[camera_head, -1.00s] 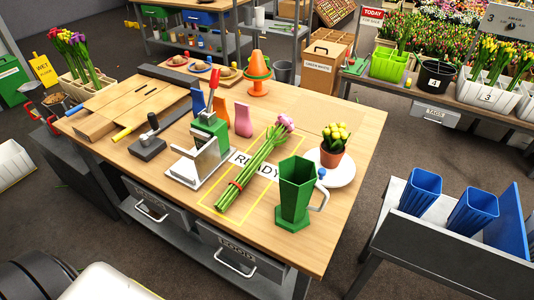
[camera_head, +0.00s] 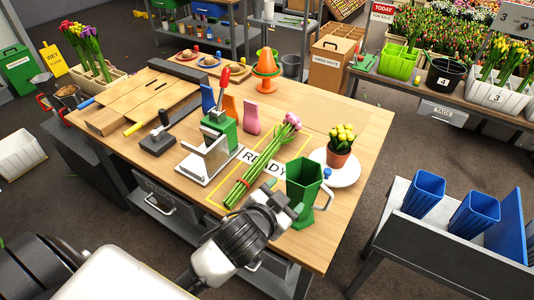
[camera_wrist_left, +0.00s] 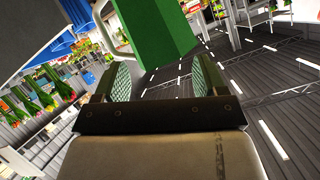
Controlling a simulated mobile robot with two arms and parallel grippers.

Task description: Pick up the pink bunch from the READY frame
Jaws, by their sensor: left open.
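The pink bunch (camera_head: 264,158) lies on the table inside the yellow-outlined READY frame (camera_head: 306,145), its pink heads toward the back and a red band around its green stems near the front. Part of the READY lettering is under the stems. In the left wrist view the open fingers (camera_wrist_left: 161,80) point toward the green jug (camera_wrist_left: 155,30); the pink bunch is not recognisable there. My right gripper is not in view.
The green jug (camera_head: 303,190) with a grey handle stands close right of my gripper. A potted yellow plant (camera_head: 339,146) on a white plate is behind it. A green and metal tool (camera_head: 212,157) stands left of the bunch.

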